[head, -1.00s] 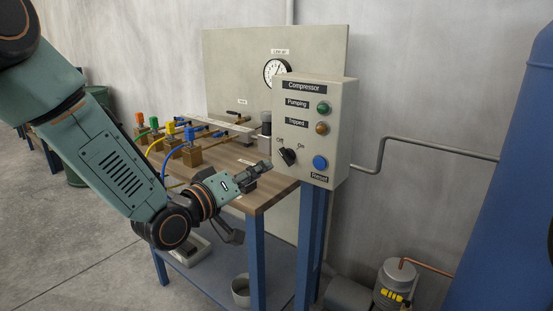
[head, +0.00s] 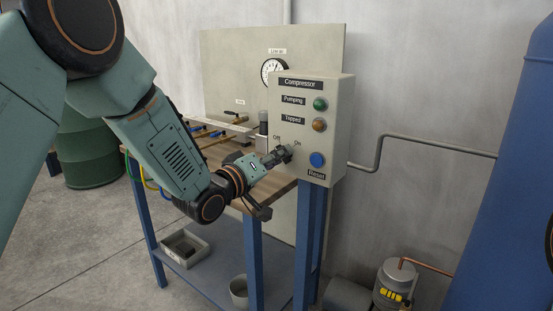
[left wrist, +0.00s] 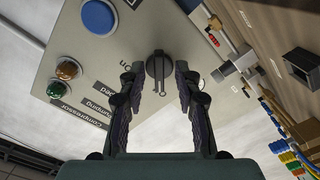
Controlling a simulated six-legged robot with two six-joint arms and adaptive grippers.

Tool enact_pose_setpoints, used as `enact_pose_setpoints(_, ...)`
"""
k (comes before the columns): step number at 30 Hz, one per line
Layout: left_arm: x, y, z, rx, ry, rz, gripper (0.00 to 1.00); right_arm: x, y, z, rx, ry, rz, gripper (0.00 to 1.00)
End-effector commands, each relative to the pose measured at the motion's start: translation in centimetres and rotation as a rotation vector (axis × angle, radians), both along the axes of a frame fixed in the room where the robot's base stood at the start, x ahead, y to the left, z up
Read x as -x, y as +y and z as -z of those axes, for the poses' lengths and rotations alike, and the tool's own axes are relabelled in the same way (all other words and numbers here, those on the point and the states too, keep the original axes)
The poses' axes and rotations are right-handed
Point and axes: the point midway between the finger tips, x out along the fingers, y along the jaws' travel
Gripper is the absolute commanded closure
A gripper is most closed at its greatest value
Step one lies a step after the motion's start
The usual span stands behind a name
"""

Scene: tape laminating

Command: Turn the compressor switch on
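The compressor switch (left wrist: 158,68) is a dark rotary knob on the front of the grey control box (head: 337,90), between the Off and On labels. In the left wrist view its ridge runs up and down the picture. My left gripper (head: 277,155) is at the switch, in front of the box. In the left wrist view its two fingers (left wrist: 158,80) are open, one on each side of the knob, with a gap showing at both sides. In the head view the gripper covers much of the knob. My right gripper is not in view.
A blue Reset button (head: 317,160), an amber lamp (head: 319,125) and a green lamp (head: 320,104) are on the same box. The wooden bench (head: 217,151) with valves lies behind my left arm. A large blue tank (head: 510,190) stands at the right.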

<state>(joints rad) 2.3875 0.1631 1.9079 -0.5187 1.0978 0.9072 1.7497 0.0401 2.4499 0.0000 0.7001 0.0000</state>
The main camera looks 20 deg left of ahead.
Motion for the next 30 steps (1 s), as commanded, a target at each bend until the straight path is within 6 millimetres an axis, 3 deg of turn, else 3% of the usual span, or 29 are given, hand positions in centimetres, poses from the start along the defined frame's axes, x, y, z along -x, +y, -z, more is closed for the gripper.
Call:
enact_pose_setpoints(4,0.01,0.03,-0.03,0.000,0.000,0.000,0.67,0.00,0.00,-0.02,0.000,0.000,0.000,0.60)
enact_pose_setpoints(16,0.03,0.03,-0.04,0.000,-0.002,0.000,1.00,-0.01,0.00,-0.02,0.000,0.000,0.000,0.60)
enact_pose_setpoints(30,0.03,0.07,-0.06,-0.018,-0.008,-0.001,1.00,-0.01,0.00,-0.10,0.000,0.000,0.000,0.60)
